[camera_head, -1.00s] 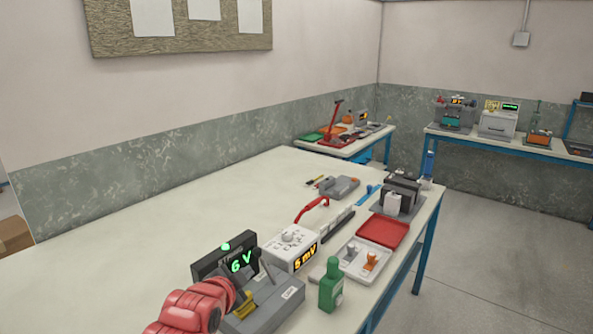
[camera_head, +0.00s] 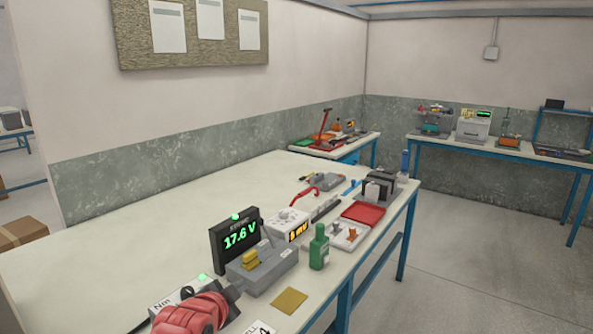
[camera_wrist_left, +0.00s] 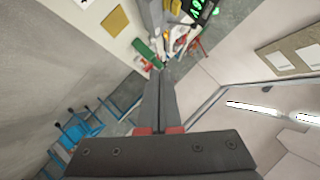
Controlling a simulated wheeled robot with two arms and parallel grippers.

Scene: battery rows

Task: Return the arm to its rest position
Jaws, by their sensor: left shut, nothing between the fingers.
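My left gripper (camera_head: 234,291), with its red arm, shows at the bottom left of the head view, over the near end of the bench (camera_head: 150,215). In the left wrist view its two dark fingers (camera_wrist_left: 158,80) lie together with nothing between them. The gripper is apart from the grey fixture (camera_head: 262,270) holding yellow blocks (camera_head: 252,258), which stands just beyond it. My right gripper is not in view.
A black display (camera_head: 235,239) reads 17.6 V behind the fixture. A green bottle (camera_head: 319,247), a white meter (camera_head: 289,223) and a red tray (camera_head: 363,212) stand farther along. A yellow square (camera_head: 289,300) lies near the front edge. The bench's left part is clear.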

